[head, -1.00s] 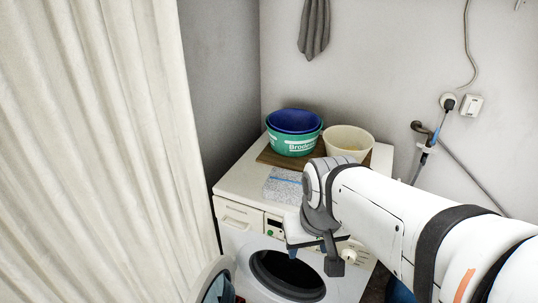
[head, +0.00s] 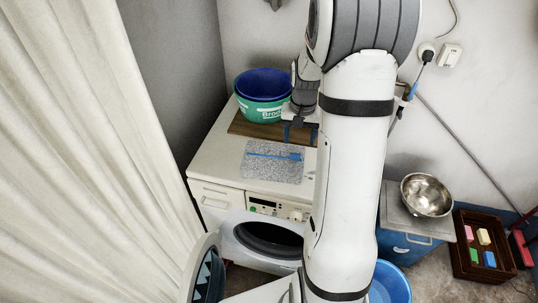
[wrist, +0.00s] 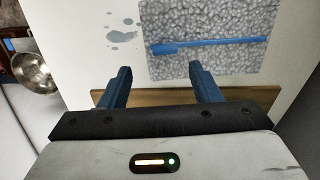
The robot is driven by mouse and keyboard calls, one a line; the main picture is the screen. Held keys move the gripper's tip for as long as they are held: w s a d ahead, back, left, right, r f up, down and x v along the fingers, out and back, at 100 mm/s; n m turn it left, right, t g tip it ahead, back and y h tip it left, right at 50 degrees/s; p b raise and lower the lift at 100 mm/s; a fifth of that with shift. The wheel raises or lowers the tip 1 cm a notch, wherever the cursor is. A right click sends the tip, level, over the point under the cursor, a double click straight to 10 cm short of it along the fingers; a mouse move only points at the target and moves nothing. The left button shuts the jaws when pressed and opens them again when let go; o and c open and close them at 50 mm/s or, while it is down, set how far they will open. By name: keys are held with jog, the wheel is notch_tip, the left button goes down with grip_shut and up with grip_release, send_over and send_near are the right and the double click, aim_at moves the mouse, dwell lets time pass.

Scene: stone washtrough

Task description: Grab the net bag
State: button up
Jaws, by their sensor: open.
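The net bag (head: 273,167) appears to be the flat, grey speckled rectangle with a blue strip across it. It lies on the white top of the washing machine (head: 222,163). My gripper (head: 299,134) is open and empty, with its fingers pointing down, above the brown board behind the bag. In the wrist view the net bag (wrist: 215,22) lies ahead of my open gripper (wrist: 160,72), mostly right of the gap between the fingers. The fingers appear apart from it.
A green tub (head: 262,109) holding a blue basin (head: 264,83) stands on the board (head: 244,127), close left of my gripper. A cream curtain (head: 80,150) hangs at left. A steel bowl (head: 426,195) and a crate with sponges (head: 460,258) are at lower right.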

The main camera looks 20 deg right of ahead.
aim_at(295, 154)
jog(key=f, duration=0.2)
jog(key=f+p, duration=0.1)
jog(key=f, duration=0.3)
jog(key=shift+a+f, duration=0.35)
jog(key=shift+c, duration=0.5)
grip_shut()
